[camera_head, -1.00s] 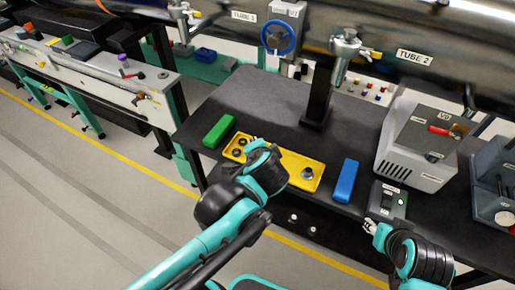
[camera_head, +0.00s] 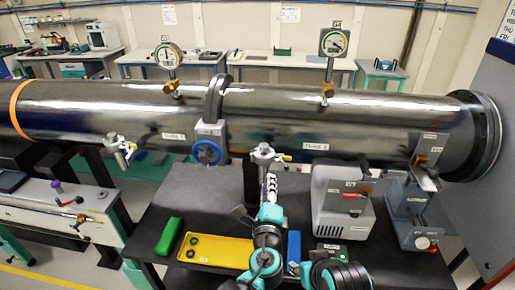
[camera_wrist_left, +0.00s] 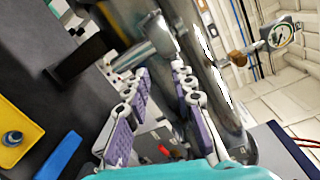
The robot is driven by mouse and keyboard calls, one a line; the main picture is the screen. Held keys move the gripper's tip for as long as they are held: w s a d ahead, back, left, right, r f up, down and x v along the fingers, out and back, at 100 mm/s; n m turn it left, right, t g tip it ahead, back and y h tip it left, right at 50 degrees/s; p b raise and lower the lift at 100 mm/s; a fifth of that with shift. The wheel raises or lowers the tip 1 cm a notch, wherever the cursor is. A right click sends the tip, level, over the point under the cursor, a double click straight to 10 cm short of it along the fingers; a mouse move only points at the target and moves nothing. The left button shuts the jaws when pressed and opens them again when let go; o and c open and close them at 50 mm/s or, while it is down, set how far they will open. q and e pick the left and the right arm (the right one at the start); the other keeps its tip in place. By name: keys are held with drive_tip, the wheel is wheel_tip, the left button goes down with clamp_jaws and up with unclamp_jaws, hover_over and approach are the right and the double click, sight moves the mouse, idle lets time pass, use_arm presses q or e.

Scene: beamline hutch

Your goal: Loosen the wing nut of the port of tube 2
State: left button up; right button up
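Tube 2 (camera_head: 375,142) is the right part of the long shiny pipe. Its port (camera_head: 264,153) is a metal fitting hanging below the pipe, with a small yellow-tipped handle (camera_head: 284,158). The wing nut is too small to make out clearly. My left gripper (camera_head: 269,180) is upright just below the port, appearing apart from it. In the left wrist view its two fingers (camera_wrist_left: 160,72) are spread with nothing between them, and a metal fitting (camera_wrist_left: 160,36), seemingly the port, lies beyond the tips. My right gripper (camera_head: 306,270) is low by the bench front; its fingers are unclear.
On the dark bench are a green block (camera_head: 168,236), a yellow tray (camera_head: 225,250), a blue block (camera_head: 294,246) and a grey box unit (camera_head: 340,222). A blue handwheel (camera_head: 207,153) and tube 1's port (camera_head: 120,147) are to the left.

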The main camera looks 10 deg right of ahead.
sight(280, 161)
use_arm(q)
drive_tip(key=w+d+r+m+h, duration=0.1)
drive_tip(key=w+d, duration=0.3)
drive_tip(key=w, duration=0.2)
drive_tip(key=shift+w+d+m, duration=0.3)
drive_tip(key=shift+w+m, duration=0.1)
drive_tip(key=shift+r, duration=0.1)
clamp_jaws()
